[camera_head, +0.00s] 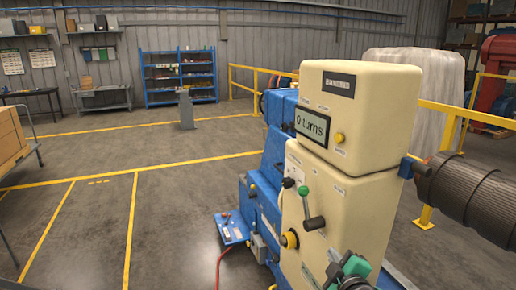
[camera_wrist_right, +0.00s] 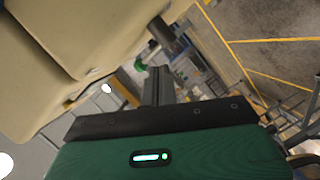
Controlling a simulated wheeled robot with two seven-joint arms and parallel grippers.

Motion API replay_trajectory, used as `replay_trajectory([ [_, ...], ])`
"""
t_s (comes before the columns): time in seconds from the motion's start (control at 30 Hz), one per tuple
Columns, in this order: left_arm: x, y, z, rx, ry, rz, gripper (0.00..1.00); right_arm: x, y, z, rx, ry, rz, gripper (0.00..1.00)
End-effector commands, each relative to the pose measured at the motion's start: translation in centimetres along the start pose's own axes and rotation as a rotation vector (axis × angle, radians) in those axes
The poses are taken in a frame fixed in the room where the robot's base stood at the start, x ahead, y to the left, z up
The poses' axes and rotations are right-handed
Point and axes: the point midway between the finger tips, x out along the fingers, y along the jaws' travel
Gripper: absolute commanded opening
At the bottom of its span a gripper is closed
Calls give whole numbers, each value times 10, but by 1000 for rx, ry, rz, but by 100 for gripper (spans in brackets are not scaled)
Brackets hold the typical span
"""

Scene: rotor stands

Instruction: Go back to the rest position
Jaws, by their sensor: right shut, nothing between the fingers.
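My right gripper (camera_head: 340,272) shows at the bottom edge of the head view, dark and green, close in front of the lower part of a cream machine housing (camera_head: 372,118). In the right wrist view its dark fingers (camera_wrist_right: 158,84) are together with nothing between them. The cream housing (camera_wrist_right: 75,40) fills the upper left there. A lever with a green knob (camera_head: 303,190) is on the machine's front, above and left of the gripper; a green knob (camera_wrist_right: 140,65) also shows beyond the fingers. My left gripper is in neither view.
The machine's display (camera_head: 312,125) reads "0 turns". A large dark ribbed cylinder (camera_head: 470,200) sticks out at its right. A blue pedal box (camera_head: 231,228) with a red cable is on the floor. The floor at left is open, with yellow lines and a grey post (camera_head: 185,110).

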Motion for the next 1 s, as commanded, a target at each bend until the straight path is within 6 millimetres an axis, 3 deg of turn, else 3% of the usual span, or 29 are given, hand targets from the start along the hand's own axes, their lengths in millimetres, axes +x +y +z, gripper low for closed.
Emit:
replay_trajectory([
  [0.03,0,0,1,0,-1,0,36,-14,-24,15,67,-50,-60,0],
  [0.1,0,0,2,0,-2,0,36,-33,-53,34,161,-122,-134,0],
  [0.27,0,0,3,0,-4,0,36,-87,-114,74,362,-305,-292,0],
  [0.4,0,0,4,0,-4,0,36,-143,-160,102,524,-482,-412,0],
  [0.6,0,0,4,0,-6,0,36,-213,-201,126,684,-695,-526,0],
  [0.9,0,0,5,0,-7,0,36,-294,-232,142,829,-939,-622,0],
  [0.93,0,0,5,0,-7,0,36,-300,-235,144,841,-961,-630,0],
  [1.0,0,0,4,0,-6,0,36,-286,-251,153,833,-957,-630,0],
])
